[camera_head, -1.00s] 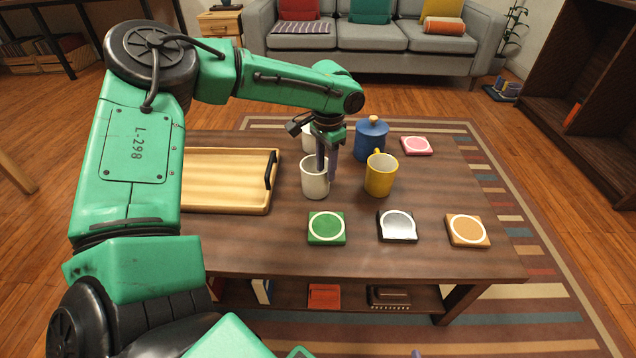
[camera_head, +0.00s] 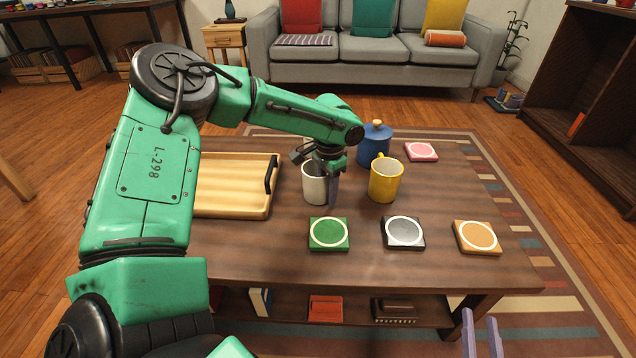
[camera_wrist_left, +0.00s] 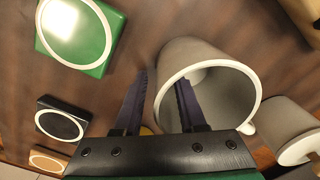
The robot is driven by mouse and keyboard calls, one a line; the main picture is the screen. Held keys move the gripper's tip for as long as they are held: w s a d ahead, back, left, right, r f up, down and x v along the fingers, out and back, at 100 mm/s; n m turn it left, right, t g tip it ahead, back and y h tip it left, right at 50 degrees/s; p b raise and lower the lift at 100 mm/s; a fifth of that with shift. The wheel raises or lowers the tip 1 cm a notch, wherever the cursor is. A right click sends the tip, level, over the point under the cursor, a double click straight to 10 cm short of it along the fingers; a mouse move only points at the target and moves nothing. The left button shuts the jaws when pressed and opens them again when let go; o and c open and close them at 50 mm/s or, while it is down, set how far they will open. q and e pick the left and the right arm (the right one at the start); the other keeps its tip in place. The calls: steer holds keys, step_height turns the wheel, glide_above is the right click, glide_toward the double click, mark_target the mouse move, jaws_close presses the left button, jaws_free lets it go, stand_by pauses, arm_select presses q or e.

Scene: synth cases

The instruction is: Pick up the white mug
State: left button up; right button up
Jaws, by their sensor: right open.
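The white mug (camera_head: 313,192) stands upright on the coffee table, right of the wooden tray. My left gripper (camera_head: 327,184) points down at its right side. In the left wrist view, the left gripper (camera_wrist_left: 160,78) is open, with one finger inside the opening of the mug (camera_wrist_left: 183,60) and the other outside, its wall between them. I cannot tell whether the fingers touch it. My right gripper (camera_head: 481,335) is open and empty at the bottom right, in front of the table. A second whitish vessel (camera_wrist_left: 283,125) is partly visible in the wrist view.
A yellow mug (camera_head: 385,182) and a blue lidded jar (camera_head: 372,149) stand close on the right. Green (camera_head: 328,234), grey (camera_head: 403,232), orange (camera_head: 477,237) and pink (camera_head: 421,151) coasters lie on the table (camera_head: 290,262). The wooden tray (camera_head: 232,190) is at left.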

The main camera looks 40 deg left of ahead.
arm_select(q)
jaws_close()
stand_by(1.4)
